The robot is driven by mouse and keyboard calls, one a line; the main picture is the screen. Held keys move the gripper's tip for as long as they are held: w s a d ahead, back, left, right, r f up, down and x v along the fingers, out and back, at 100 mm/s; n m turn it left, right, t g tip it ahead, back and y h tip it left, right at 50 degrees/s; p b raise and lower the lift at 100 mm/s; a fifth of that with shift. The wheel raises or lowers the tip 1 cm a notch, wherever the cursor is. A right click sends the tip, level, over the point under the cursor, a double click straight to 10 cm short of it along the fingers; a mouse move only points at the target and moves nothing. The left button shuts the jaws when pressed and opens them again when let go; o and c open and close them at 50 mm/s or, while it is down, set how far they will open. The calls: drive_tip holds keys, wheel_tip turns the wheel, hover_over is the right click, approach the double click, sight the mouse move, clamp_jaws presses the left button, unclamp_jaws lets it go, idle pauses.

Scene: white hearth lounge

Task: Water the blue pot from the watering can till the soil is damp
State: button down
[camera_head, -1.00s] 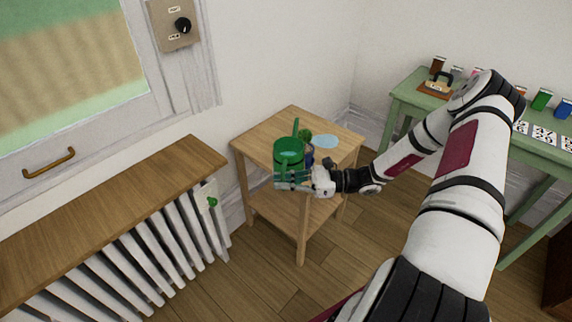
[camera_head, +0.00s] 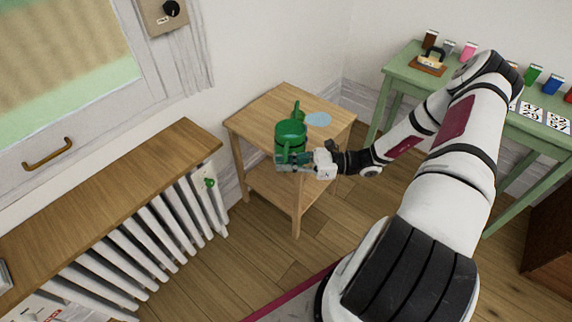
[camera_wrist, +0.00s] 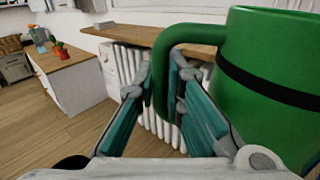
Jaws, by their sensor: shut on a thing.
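The green watering can (camera_head: 290,137) looks about upright over the near part of the wooden side table (camera_head: 262,108), its spout pointing to the far side. I cannot tell how high it is above the top. My gripper (camera_head: 297,163) is shut on its handle. In the wrist view the can (camera_wrist: 270,65) fills the right side, a dark band around it, and its handle (camera_wrist: 187,36) runs down between my gripper's teal fingers (camera_wrist: 165,112). The blue pot and its soil are hidden now, seemingly behind the can.
A flat pale blue patch (camera_head: 317,119) lies on the table top behind the can. A radiator (camera_head: 150,235) under a wooden shelf (camera_head: 110,205) stands left. A green table (camera_head: 400,70) with packets and cards stands right. Wooden floor between is free.

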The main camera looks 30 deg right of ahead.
sight(285, 156)
drive_tip(key=shift+s+a+r+m+p, duration=0.15)
drive_tip(key=shift+r+m+p, duration=0.5)
drive_tip(key=shift+r, duration=0.9)
drive_tip(key=shift+r+m+p, duration=0.65)
drive_tip(key=shift+r+m, duration=0.2)
drive_tip(key=shift+r, duration=0.85)
drive_tip(key=shift+d+r, duration=0.2)
drive_tip(key=shift+r, duration=0.25)
drive_tip(key=shift+r, duration=0.1)
drive_tip(key=f+n+b, duration=0.1)
drive_tip(key=f+n, duration=0.1)
drive_tip(key=f, duration=0.2)
drive_tip(key=f+n+b, duration=0.1)
drive_tip(key=f+b, duration=0.1)
drive_tip(key=f, duration=0.3)
drive_tip(key=shift+w+n, duration=0.2)
drive_tip(key=shift+n, duration=0.2)
drive_tip(key=shift+r, duration=0.1)
drive_tip(key=shift+r, duration=0.1)
